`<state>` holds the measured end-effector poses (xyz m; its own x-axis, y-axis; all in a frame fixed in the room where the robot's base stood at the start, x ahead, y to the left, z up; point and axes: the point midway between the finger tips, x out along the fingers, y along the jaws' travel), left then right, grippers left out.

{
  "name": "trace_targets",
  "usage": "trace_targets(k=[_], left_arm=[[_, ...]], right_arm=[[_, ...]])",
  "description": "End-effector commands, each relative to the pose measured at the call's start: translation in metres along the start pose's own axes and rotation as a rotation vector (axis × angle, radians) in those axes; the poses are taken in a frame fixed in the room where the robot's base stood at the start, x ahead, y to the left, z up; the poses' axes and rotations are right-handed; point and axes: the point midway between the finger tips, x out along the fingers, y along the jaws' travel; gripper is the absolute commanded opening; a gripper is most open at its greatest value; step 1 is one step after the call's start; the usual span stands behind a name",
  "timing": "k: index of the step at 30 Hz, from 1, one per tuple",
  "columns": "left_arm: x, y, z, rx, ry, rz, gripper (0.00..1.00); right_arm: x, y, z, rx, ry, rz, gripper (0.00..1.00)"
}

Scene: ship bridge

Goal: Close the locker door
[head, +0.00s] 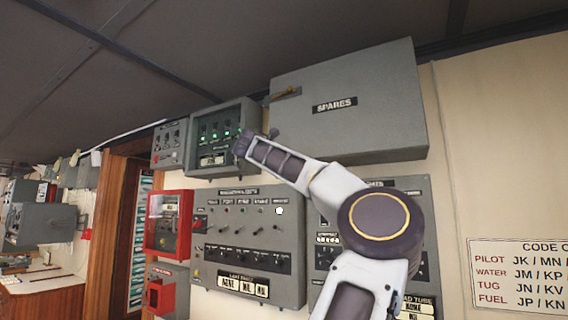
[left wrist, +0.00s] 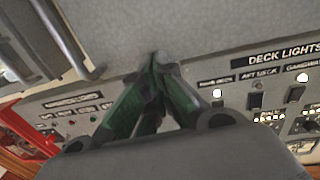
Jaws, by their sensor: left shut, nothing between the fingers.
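A grey wall locker labelled SPARES (head: 375,100) hangs high in the head view, with a brass handle (head: 286,92) near its upper left. Its front looks flat; I cannot tell whether its door stands slightly ajar. One of my arms reaches up from below, its far end just below and left of the locker; fingers are not clear there. In the left wrist view my left gripper (left wrist: 158,62) is shut and empty. Its tips lie at or close to a plain grey surface (left wrist: 210,22); contact is unclear. My right gripper is not seen.
Grey switch panels, one with a row of knobs (head: 248,208), fill the wall below. The DECK LIGHTS panel (left wrist: 255,85) lies right of the fingers. A box with green lights (head: 218,112) adjoins the locker's left; a red box (head: 170,205) hangs lower.

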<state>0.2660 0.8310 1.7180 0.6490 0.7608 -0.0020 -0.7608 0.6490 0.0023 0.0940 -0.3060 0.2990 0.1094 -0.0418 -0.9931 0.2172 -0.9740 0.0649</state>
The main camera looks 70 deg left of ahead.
Motion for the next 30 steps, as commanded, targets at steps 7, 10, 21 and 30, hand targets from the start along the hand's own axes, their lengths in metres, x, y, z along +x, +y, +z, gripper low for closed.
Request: trace_targets(k=[7, 10, 21, 30], left_arm=[[-0.034, 0.001, 0.001, -0.003, -0.003, 0.002, 0.00], [-0.049, 0.002, 0.002, -0.002, -0.003, 0.004, 0.00], [-0.097, 0.002, 0.003, -0.003, -0.004, 0.004, 0.00], [-0.108, 0.003, 0.002, -0.003, -0.003, 0.004, 0.00]], right_arm=[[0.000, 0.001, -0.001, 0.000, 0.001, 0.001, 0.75], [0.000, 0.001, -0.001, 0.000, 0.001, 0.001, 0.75], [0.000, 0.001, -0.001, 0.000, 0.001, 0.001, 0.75], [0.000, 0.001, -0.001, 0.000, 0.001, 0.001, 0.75]])
